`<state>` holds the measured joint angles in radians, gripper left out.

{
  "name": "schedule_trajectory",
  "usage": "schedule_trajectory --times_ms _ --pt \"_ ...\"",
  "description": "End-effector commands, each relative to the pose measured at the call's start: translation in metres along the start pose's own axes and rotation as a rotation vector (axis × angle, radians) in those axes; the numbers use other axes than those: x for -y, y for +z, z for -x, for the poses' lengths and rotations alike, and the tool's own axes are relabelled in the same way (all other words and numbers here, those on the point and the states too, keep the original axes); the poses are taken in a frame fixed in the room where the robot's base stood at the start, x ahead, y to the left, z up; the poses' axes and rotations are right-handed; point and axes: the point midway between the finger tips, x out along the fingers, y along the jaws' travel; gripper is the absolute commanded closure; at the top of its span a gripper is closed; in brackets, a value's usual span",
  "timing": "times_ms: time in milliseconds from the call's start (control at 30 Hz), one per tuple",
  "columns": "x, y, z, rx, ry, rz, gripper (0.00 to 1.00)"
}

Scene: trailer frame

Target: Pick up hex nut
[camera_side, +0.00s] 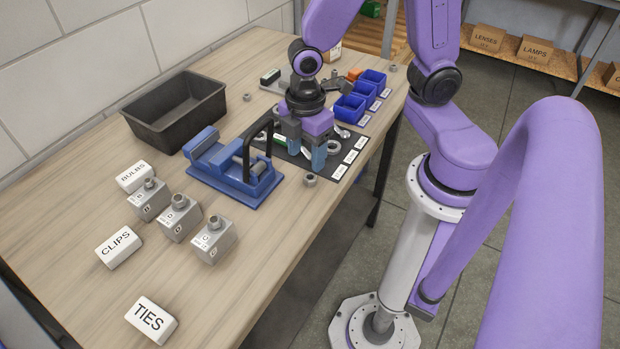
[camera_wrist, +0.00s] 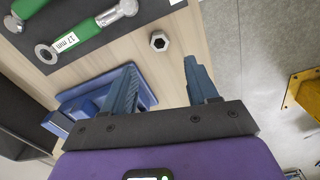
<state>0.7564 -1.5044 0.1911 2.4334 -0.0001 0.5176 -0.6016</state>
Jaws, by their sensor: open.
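A small grey hex nut (camera_side: 310,180) lies on the bare wood near the table's front edge, just right of the blue vise. In the wrist view the hex nut (camera_wrist: 159,41) lies flat, with its dark hole facing up, beyond the fingertips and roughly in line with the gap between them. My gripper (camera_side: 294,152) is open and points down over the dark mat beside the vise. In the wrist view the gripper (camera_wrist: 160,72) has nothing between its blue fingers. The nut is apart from both fingers.
The blue vise (camera_side: 222,170) with an upright dark handle stands close left of my gripper. A dark tool mat (camera_side: 347,145) holds wrenches, including a green one (camera_wrist: 68,41). Blue bins (camera_side: 350,108), a black tray (camera_side: 178,108) and grey labelled blocks (camera_side: 180,217) stand around.

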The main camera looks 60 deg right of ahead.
Motion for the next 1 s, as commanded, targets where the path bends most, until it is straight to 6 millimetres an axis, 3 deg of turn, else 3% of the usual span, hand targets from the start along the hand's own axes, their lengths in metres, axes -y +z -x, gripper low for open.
schedule_trajectory --times_ms 433,800,1000 --pt "0.001 0.003 -0.026 0.003 -0.002 -0.001 0.42" --pt "0.002 0.006 -0.063 0.001 -0.001 0.0 0.42" --pt "0.002 0.006 -0.07 -0.001 0.0 0.0 0.42"
